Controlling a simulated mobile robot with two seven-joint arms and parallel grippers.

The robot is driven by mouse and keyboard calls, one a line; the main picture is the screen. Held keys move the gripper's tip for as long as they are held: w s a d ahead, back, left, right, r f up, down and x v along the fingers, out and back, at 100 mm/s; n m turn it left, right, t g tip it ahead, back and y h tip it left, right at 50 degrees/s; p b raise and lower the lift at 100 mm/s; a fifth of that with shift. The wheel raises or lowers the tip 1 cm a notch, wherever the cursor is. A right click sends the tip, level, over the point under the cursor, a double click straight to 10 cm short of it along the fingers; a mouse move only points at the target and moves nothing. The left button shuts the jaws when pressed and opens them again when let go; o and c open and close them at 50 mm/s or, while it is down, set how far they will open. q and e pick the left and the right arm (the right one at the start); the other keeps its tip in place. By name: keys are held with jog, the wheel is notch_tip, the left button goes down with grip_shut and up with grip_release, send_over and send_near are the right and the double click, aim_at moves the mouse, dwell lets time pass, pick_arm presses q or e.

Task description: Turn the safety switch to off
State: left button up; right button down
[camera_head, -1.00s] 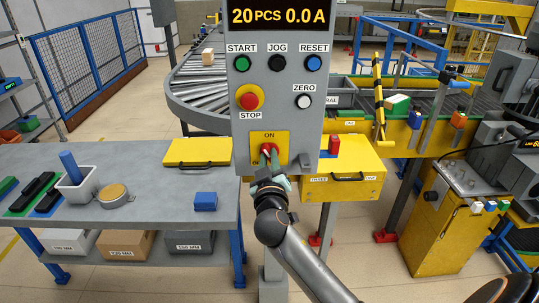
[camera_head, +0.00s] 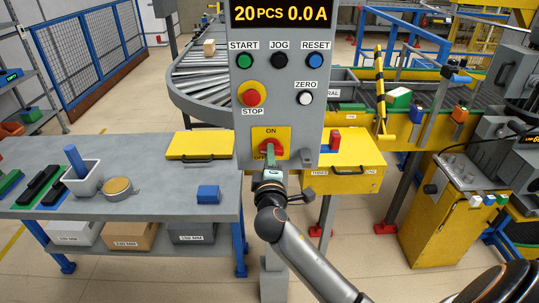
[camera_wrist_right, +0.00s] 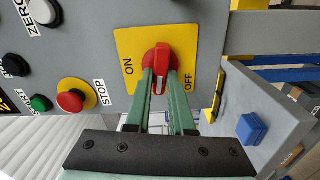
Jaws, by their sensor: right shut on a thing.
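The safety switch is a red rotary knob (camera_head: 271,147) on a yellow plate (camera_head: 284,134) at the bottom of the grey control panel. ON is printed at the plate's top and OFF at its lower left. My right gripper (camera_head: 271,170) reaches up to the knob from below. In the right wrist view the knob (camera_wrist_right: 162,57) shows between the green fingertips of my right gripper (camera_wrist_right: 160,82), which are shut on its handle. The white-striped handle lies across the plate, between the ON and OFF labels, its striped end between the fingers. My left gripper is out of view.
A red STOP button (camera_head: 251,97) and the white ZERO button (camera_head: 305,98) sit above the switch. A grey table (camera_head: 130,200) with a blue block (camera_head: 208,194) stands at the left. A yellow box (camera_head: 345,180) is close at the right.

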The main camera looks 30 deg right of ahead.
jog(key=shift+n, duration=0.9)
jog(key=c, duration=0.8)
grip_release()
jog(key=shift+f, duration=0.1)
